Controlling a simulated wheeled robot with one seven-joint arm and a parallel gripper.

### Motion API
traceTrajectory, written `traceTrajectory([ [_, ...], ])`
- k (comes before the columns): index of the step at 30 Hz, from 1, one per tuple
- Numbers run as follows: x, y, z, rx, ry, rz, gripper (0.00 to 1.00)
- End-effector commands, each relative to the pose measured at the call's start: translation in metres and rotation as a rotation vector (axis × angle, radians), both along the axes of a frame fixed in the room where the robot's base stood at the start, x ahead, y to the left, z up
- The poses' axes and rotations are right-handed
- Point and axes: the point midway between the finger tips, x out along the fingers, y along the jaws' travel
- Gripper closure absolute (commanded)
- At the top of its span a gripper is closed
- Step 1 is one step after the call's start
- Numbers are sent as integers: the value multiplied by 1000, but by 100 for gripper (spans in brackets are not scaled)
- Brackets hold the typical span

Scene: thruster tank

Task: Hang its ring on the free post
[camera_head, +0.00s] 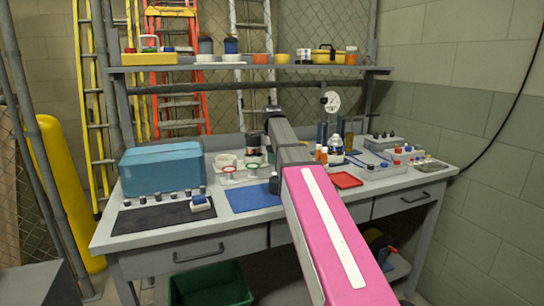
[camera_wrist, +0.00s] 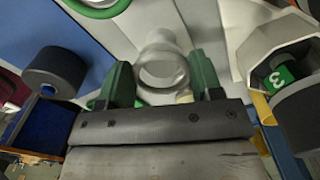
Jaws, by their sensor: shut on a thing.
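My gripper (camera_wrist: 160,82) shows in the wrist view as two green fingers. It is shut on a pale, round, ring-like piece (camera_wrist: 160,50) between the fingers; their exact contact is unclear. A green-rimmed round thing (camera_wrist: 103,9) is cut off at the top of the wrist view. In the head view, a red-rimmed piece (camera_head: 230,169) and a green-rimmed piece (camera_head: 253,167) stand on the bench just left of my arm. My arm hides part of the bench, and I cannot make out the gripper there. I cannot tell which post is free.
The bench (camera_head: 110,238) holds a blue box (camera_head: 160,168), a dark mat (camera_head: 150,219), a blue mat (camera_head: 250,197) and a red tray (camera_head: 345,180). Bottles and small parts crowd the right. A shelf (camera_head: 180,67) runs above. A hollow grey housing (camera_wrist: 262,45) is close right in the wrist view.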

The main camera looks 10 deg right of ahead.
Motion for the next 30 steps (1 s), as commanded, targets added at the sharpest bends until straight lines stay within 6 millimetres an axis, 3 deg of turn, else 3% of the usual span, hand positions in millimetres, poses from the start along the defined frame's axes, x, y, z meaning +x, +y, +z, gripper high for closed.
traceTrajectory([
  [30, 0, 0, -9, 0, 1, 0, 62],
])
